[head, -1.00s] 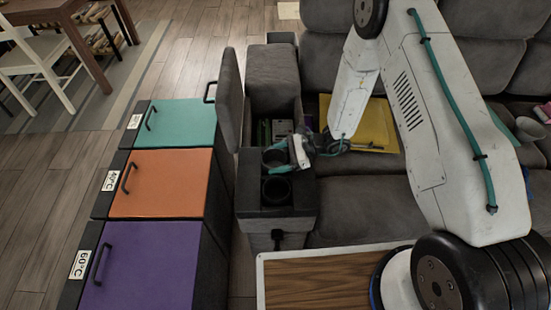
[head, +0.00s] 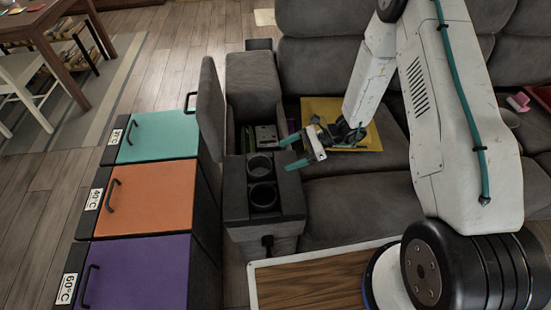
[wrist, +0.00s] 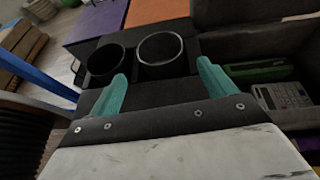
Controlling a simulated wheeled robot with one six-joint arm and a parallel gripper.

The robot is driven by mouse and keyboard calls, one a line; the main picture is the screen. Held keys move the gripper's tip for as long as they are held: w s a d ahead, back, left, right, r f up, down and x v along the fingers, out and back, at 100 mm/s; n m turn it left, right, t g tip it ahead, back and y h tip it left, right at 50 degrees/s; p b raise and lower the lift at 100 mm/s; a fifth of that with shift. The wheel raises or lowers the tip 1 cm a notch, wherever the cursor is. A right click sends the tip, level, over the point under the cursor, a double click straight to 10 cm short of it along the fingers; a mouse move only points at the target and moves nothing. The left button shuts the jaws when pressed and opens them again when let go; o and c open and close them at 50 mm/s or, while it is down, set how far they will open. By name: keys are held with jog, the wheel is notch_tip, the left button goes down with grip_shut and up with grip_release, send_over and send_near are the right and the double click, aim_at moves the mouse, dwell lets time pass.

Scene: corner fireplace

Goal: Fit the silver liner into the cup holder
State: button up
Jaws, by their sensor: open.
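The silver liner (wrist: 161,49) shows as a thin bright ring in the cup holder nearer the storage bin. In the head view it is the far one of two round holders, with a light rim (head: 259,164). It appears to sit inside; whether it is fully down I cannot tell. The other cup holder (wrist: 105,60) is plain black and empty, nearer the console's front end (head: 263,195). My gripper (head: 293,153) is open and empty, to the right of the console. In the wrist view its teal fingers (wrist: 163,73) point at the lined holder, apart from it.
The console's open bin holds a green item (wrist: 255,71) and a calculator (wrist: 281,95); its lid (head: 211,110) stands upright on the left. A yellow folder (head: 345,125) lies on the sofa below my gripper. Coloured bins (head: 155,195) stand left; a wooden-topped table (head: 315,282) is in front.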

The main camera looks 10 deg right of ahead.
jog(key=shift+d+r, duration=0.25)
jog(key=shift+d, duration=0.45)
jog(key=s+d+r+n+g+h, duration=0.1)
jog(key=s+r+n+g+h, duration=0.25)
jog(key=r, duration=0.95)
jog(key=s+d+r+n+t+h, duration=0.15)
jog(key=s+r+n, duration=0.45)
jog(key=r, duration=0.7)
jog(key=s+d+r+n+t+h, duration=0.2)
jog(key=s+d+r+n+h, duration=0.2)
jog(key=s, duration=0.5)
jog(key=s+d+r+n+t+h, duration=0.1)
jog(key=s+d+r+n+h, duration=0.3)
jog(key=s+r, duration=0.5)
jog(key=shift+d+t+h, duration=0.3)
jog(key=shift+d+t, duration=0.1)
jog(key=shift+d, duration=0.15)
